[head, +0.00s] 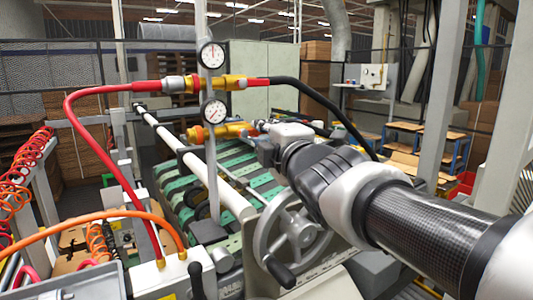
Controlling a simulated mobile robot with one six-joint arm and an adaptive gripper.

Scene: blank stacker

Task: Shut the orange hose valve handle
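An orange and yellow valve fitting (230,131) sits on the grey post at the lower gauge, in the middle of the head view. A second fitting, yellow with red ends (228,84), sits above it at the upper gauge. I cannot make out which part is the valve handle or how it is turned. My arm reaches in from the right, and my gripper (262,146) is just right of and slightly below the lower fitting. Its fingers are mostly hidden by my wrist, so I cannot tell whether they touch the fitting or are open.
Two round gauges (211,56) are on the grey post (210,170). A red hose (100,92) runs left and a black hose (320,95) curves right behind my arm. A grey handwheel (294,235) stands below my wrist. Green conveyor slats (235,160) lie behind.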

